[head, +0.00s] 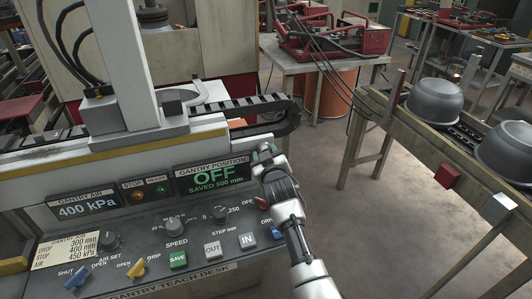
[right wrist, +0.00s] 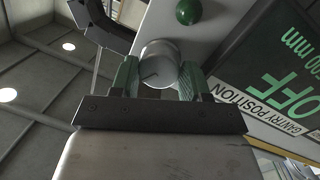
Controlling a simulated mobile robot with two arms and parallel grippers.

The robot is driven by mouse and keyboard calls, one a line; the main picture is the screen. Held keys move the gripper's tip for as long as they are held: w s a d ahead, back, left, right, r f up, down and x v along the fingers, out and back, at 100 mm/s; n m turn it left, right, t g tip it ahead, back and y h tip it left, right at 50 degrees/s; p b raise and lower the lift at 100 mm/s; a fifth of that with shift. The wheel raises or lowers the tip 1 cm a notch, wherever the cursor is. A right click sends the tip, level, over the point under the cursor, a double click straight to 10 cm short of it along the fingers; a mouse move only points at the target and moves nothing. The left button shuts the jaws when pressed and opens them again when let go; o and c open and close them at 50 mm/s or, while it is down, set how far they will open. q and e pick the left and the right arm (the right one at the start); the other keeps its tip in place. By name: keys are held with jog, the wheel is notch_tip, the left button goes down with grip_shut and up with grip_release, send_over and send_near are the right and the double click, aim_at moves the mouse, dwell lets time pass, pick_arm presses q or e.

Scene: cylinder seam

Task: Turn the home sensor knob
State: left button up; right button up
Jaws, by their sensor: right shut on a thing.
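The home sensor knob (right wrist: 158,60) is a round, silvery knob with a thin dark line on its face, seen in the right wrist view on a pale panel beside the position display. My right gripper (right wrist: 158,80) has its two green-padded fingers on either side of the knob, shut on it. In the head view my right gripper (head: 265,154) reaches up to the right end of the desk's upper panel, beside the display, and hides the knob there. My left gripper is not in view.
The gantry position display (head: 207,174) reads OFF, saved 500 mm; it also shows in the right wrist view (right wrist: 272,75). A green round part (right wrist: 188,11) sits close to the knob. The desk (head: 140,262) carries several knobs and buttons. A bench with metal pots (head: 434,97) stands right.

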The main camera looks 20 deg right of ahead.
jog(key=shift+m, duration=0.3)
jog(key=o, duration=0.6)
jog(key=shift+o, duration=0.2)
jog(key=s+b, duration=0.1)
jog(key=s, duration=0.9)
jog(key=shift+s+a+r, duration=0.4)
jog(key=shift+a+r, duration=0.05)
jog(key=shift+f, duration=0.1)
